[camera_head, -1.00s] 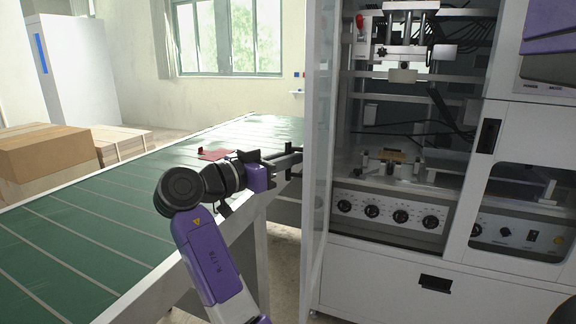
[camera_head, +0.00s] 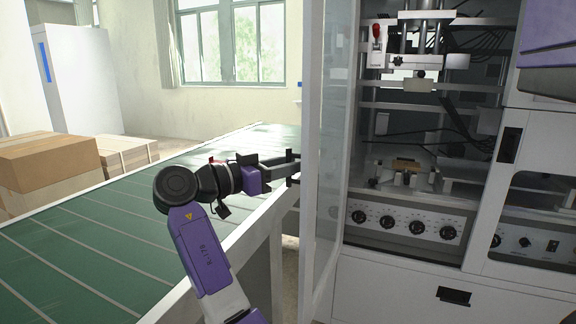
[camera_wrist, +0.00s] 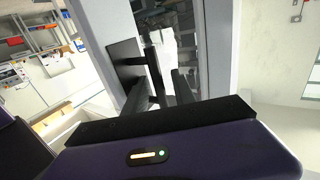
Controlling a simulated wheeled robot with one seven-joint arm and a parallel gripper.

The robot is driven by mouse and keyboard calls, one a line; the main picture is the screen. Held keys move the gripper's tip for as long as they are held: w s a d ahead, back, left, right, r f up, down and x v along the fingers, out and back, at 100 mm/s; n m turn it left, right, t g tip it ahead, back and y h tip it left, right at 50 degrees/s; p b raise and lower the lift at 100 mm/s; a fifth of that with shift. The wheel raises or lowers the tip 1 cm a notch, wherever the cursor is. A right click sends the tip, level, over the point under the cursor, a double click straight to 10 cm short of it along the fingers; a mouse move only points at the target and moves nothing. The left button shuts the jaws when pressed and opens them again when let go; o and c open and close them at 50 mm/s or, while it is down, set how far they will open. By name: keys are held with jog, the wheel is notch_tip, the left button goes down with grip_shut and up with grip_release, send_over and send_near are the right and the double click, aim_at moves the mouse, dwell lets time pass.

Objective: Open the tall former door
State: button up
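The tall former door (camera_head: 327,130) stands swung out from the cabinet, a clear panel in a pale frame. My gripper (camera_head: 294,168) is at the left side of the door's near edge, in front of the conveyor. In the wrist view the fingers (camera_wrist: 166,80) point toward a pale upright frame (camera_wrist: 217,45), with machine parts seen beyond. I cannot tell whether the fingers touch the door.
The former's open bay (camera_head: 410,130) shows a press, cables and a row of knobs. A green conveyor (camera_head: 90,235) runs along the left, under my arm. Cardboard boxes (camera_head: 50,160) stand beyond it. A strip of floor shows between conveyor and door.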

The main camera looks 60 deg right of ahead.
jog(key=v, duration=0.8)
jog(key=shift+f, duration=0.1)
dwell(0.7)
